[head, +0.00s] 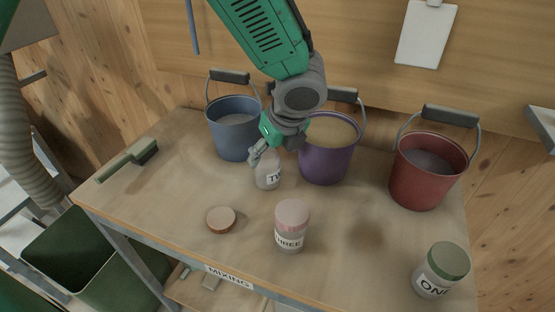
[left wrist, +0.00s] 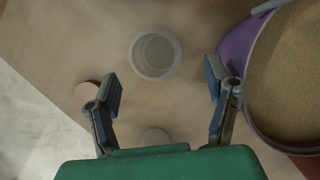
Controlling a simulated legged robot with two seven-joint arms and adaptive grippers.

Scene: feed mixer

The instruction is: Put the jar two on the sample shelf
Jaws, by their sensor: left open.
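Jar two (head: 267,176), clear and lidless with a white label, stands upright on the mixing table. In the left wrist view its open round mouth (left wrist: 155,53) shows just beyond my fingertips. My left gripper (head: 258,154) is open above and beside it, partly hiding its top. In the left wrist view the open left gripper (left wrist: 165,78) has nothing between its fingers. My right gripper is not in view. A grey ledge (head: 543,123) shows at the right edge; I cannot tell whether it is the sample shelf.
The purple bucket is close to my left gripper. The left front is mostly clear.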

